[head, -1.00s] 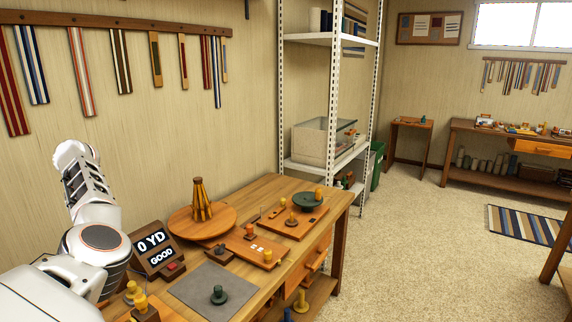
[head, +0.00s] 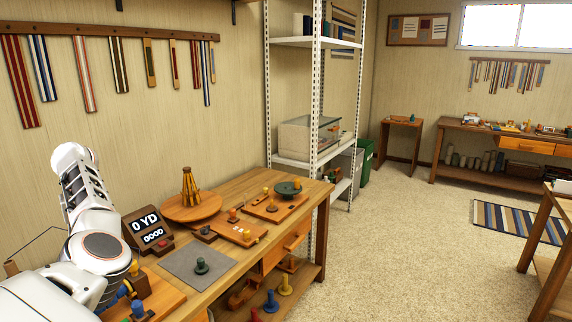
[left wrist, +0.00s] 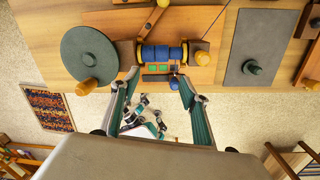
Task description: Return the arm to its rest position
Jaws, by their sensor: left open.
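My white left arm (head: 88,205) stands bent with its elbow high at the left of the head view, beside the workbench (head: 240,278). Its gripper does not show clearly there. In the left wrist view my left gripper (left wrist: 158,80) is open, with nothing between its two fingers. Its fingertips point toward the bench edge, where a blue spool (left wrist: 161,54) sits in a wooden winder. I cannot tell how far apart the tips and the winder are. My right gripper is in neither view.
The bench holds a "0 YD GOOD" display (head: 147,229), a grey mat (head: 187,265) with a dark green peg (head: 201,266), and a round wooden turntable (head: 190,207). A metal shelf (head: 320,160) stands behind. Carpet at right is open around a striped rug (head: 515,222).

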